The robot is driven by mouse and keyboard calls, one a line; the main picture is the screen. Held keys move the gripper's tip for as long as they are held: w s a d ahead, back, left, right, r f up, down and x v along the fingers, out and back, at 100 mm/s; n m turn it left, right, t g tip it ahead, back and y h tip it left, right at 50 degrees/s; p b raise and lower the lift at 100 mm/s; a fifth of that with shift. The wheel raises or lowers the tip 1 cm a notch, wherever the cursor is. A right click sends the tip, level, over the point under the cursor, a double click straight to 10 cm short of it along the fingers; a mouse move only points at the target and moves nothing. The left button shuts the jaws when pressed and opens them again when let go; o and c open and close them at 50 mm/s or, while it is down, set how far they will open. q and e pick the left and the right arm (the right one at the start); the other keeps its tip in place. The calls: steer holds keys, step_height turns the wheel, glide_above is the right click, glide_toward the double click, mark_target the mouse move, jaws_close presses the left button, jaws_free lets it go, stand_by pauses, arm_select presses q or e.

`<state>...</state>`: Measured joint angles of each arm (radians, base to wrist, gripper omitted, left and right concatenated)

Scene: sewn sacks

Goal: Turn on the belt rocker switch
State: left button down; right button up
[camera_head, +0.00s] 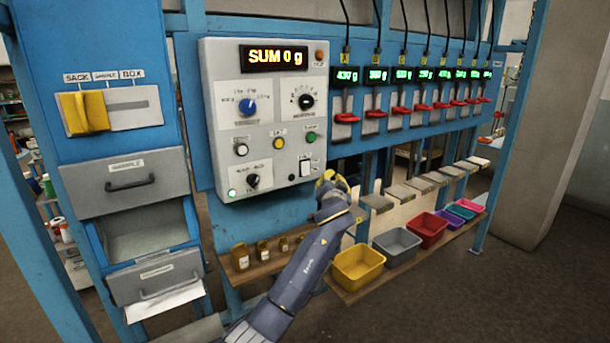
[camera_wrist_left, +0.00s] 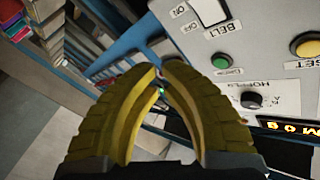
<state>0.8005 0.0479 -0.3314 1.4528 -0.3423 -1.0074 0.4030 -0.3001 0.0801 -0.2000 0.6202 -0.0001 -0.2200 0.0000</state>
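The belt rocker switch (camera_head: 305,168) is a white rocker in a dark frame at the lower right of the grey control panel (camera_head: 215,110). In the left wrist view the rocker (camera_wrist_left: 210,10) shows at the top edge, partly cut off, beside the labels BELT and ON/OFF. My left gripper (camera_head: 330,180) has yellow fingers and is just right of and below the switch in the head view. In the left wrist view its fingertips (camera_wrist_left: 163,72) come together with nothing between them. They appear apart from the switch. My right gripper is not in view.
Near the switch are a green button (camera_head: 311,136), a yellow button (camera_head: 279,143) and a black knob (camera_head: 253,181). Red levers (camera_head: 347,118) line the right side. Small jars (camera_head: 240,257) and coloured bins (camera_head: 358,267) stand below. The display reads SUM 0 g.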

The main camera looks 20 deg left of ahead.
arm_select(q)
steer(key=shift+a+f, duration=0.1)
stand_by(0.4)
steer(key=shift+w+a+f, duration=0.2)
steer(key=shift+w+a, duration=0.7)
steer(key=shift+a, duration=0.25)
steer(key=shift+w+a+f, duration=0.15)
steer(key=shift+w+a, duration=0.75)
steer(key=shift+a, duration=0.2)
steer(key=shift+w+a+f, duration=0.2)
steer(key=shift+w+a, duration=0.7)
steer(key=shift+a, duration=0.25)
steer(key=shift+a, duration=0.1)
steer(key=shift+w+a, duration=0.25)
steer(key=shift+w+a, duration=0.2)
steer(key=shift+a, duration=0.05)
steer(key=shift+d, duration=0.1)
stand_by(0.4)
steer(key=shift+s+d, duration=0.5)
steer(key=shift+s+d+r, duration=0.15)
steer(key=shift+s+d, duration=0.6)
steer(key=shift+d, duration=0.25)
steer(key=shift+s+d+r, duration=0.15)
steer(key=shift+s+d, duration=0.6)
steer(key=shift+d, duration=0.2)
